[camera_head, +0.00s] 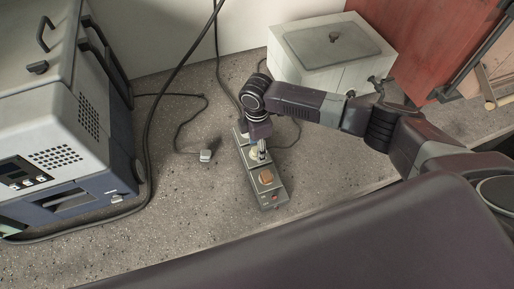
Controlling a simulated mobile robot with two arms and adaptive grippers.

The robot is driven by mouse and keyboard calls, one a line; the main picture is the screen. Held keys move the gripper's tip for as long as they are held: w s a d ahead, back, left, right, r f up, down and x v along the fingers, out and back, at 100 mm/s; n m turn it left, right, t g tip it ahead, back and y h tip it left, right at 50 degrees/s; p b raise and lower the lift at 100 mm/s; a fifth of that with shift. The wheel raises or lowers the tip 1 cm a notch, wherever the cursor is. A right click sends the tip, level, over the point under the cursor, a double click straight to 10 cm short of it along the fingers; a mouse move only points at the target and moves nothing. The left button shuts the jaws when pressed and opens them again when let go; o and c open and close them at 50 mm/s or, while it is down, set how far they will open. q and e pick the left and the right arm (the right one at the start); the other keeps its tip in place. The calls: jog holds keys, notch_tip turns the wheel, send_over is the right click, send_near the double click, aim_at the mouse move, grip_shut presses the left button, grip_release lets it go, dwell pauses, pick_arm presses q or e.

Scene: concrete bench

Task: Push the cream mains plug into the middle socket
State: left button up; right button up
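A grey power strip (272,190) lies on the bench, running from upper left to lower right. My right gripper (262,153) points down over its middle part. A small cream shape (253,154) shows right at the fingertips, over the middle socket; it looks like the cream plug, but the fingers partly hide it. I cannot tell whether the fingers grip it or how far it sits in the socket. A brown plug or cover (266,177) sits in the socket nearest the red switch (274,197). My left gripper is not in view.
A pale grey plug (206,156) on a dark cable lies on the bench left of the strip. A large grey-blue machine (60,130) fills the left. A white box (325,55) stands behind, with a red panel (425,35) at right. Bench in front of the strip is clear.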

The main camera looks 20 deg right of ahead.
notch_tip(320, 180, up, 11)
dwell(0.3)
jog(key=shift+f, duration=0.1)
dwell(0.4)
